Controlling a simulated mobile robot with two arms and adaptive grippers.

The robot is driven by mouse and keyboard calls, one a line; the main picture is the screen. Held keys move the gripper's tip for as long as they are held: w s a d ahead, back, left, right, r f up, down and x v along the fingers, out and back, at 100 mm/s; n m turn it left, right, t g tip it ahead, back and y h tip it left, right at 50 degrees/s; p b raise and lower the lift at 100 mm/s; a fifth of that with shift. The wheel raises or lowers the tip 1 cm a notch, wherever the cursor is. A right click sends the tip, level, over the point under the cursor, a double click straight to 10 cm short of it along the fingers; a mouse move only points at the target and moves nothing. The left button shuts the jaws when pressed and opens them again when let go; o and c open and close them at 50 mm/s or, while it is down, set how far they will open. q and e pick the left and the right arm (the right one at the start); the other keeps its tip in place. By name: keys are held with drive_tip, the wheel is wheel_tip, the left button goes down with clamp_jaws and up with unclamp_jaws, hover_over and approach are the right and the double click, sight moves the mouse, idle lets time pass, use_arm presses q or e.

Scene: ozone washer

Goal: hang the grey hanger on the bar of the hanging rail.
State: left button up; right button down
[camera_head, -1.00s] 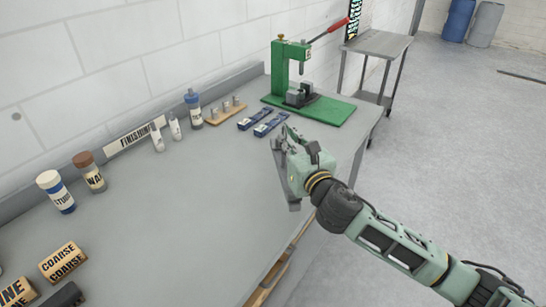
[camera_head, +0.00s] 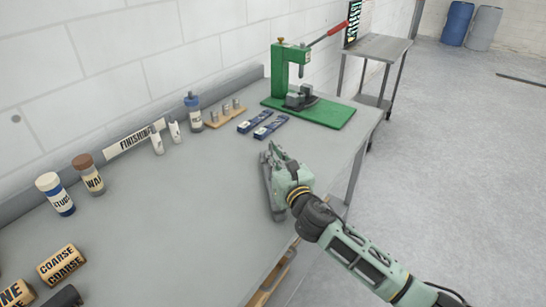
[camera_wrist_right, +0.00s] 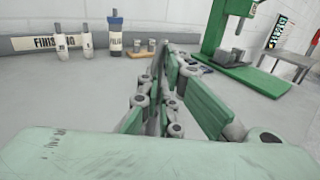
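My right gripper (camera_head: 274,156) is low over the grey bench, near its front edge. A flat, long grey piece (camera_head: 270,192), which looks like the grey hanger, lies along the gripper's left side and moves with it. In the right wrist view the green fingers (camera_wrist_right: 166,90) are close together, with a thin grey edge (camera_wrist_right: 153,118) between them. Most of the hanger's outline is hidden or seen edge-on. The hanging rail and its bar are not in view. My left gripper is not in view.
The grey bench (camera_head: 180,220) is clear left of the gripper. Blue packets (camera_head: 262,125), bottles (camera_head: 194,110) and a green press (camera_head: 300,85) stand along its back. Labelled blocks (camera_head: 62,264) lie at lower left. A metal side table (camera_head: 376,46) stands beyond, with open floor right.

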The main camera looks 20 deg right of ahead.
drive_tip(key=c, duration=2)
unclamp_jaws()
drive_tip(key=shift+f, duration=0.1)
drive_tip(key=shift+s, duration=0.1)
drive_tip(key=s, duration=0.4)
drive_tip(key=s+b, duration=0.1)
drive_tip(key=s, duration=0.3)
drive_tip(key=s+d, duration=0.1)
drive_tip(key=s, duration=0.2)
drive_tip(key=shift+s, duration=0.4)
